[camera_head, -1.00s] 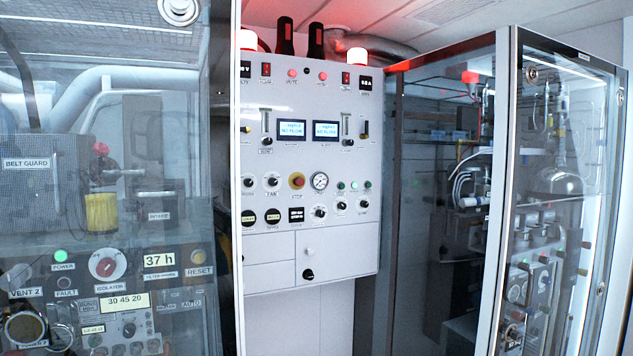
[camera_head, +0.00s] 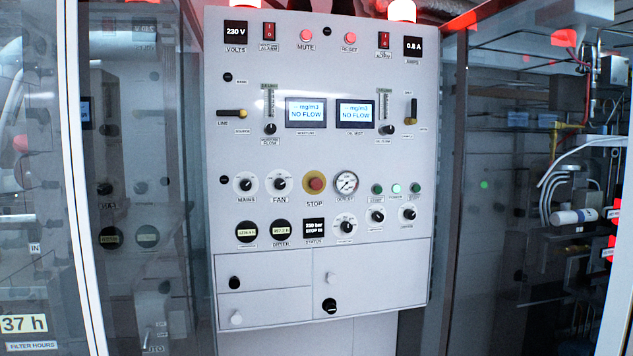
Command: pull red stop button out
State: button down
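The red stop button (camera_head: 316,184) sits on a round yellow base near the middle of the grey fill panel (camera_head: 320,230), above the label STOP. It is seen nearly face on, so I cannot tell how far it stands out. A small status display (camera_head: 314,228) below it shows "230 bar" and a second line that seems to read "STOP IN". My gripper is not in view.
A pressure gauge (camera_head: 346,182) is right of the button and the FAN knob (camera_head: 280,184) is left of it. Glass-walled cabinets stand on the left (camera_head: 130,270) and right (camera_head: 520,260). Drawers (camera_head: 375,275) are below. Nothing blocks the panel front.

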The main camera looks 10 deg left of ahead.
aim_at(315, 183)
jog(key=i+j+u, duration=0.1)
jog(key=i+u, duration=0.35)
jog(key=i, duration=0.2)
jog(key=i+l+u, duration=0.1)
jog(key=i+u, duration=0.3)
jog(key=i, duration=0.2)
jog(key=i+j, duration=0.1)
jog(key=i, duration=0.55)
jog(key=k, duration=0.25)
